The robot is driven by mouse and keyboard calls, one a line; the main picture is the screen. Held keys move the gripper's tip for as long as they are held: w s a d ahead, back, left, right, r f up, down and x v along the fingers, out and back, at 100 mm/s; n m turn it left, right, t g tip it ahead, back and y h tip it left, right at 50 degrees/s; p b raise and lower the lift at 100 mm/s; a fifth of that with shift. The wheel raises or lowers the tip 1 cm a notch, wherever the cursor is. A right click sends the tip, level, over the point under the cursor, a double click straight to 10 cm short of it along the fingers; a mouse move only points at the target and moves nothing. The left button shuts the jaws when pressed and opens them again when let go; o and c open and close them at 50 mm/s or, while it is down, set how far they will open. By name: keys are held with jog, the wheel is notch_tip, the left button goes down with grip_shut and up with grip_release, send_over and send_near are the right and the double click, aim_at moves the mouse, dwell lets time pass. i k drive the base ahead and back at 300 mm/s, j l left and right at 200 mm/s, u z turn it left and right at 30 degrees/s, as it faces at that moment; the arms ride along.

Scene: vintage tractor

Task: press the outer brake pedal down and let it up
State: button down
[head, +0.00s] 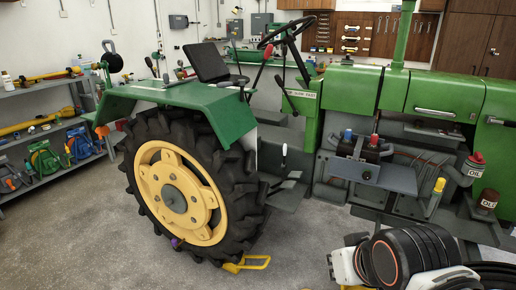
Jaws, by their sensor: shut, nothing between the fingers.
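The green tractor (350,88) stands side-on in the head view, with its steering wheel (287,32), black seat (207,62) and large rear wheel (180,195). A grey footplate (283,197) lies low between the rear wheel and the engine. A short upright lever (284,157) with a dark grip and pale tip stands above it. Small grey parts show around the footplate, but I cannot tell the outer brake pedal among them or whether it is up or down. My arm fills the bottom right; no fingertips of my gripper can be made out.
A yellow wheel chock (247,264) lies at the rear wheel. A battery (362,150) sits on a grey tray jutting from the tractor's side. Red-capped oil containers (474,165) stand at the right. Tool shelves (45,130) line the left. The floor (90,235) at front left is clear.

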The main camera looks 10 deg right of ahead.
aim_at(286, 185)
jog(key=i+z, duration=0.15)
jog(key=i, duration=0.3)
jog(key=i+j+z, duration=0.1)
jog(key=i, duration=0.35)
jog(key=i+j+z, duration=0.15)
jog(key=i, duration=0.8)
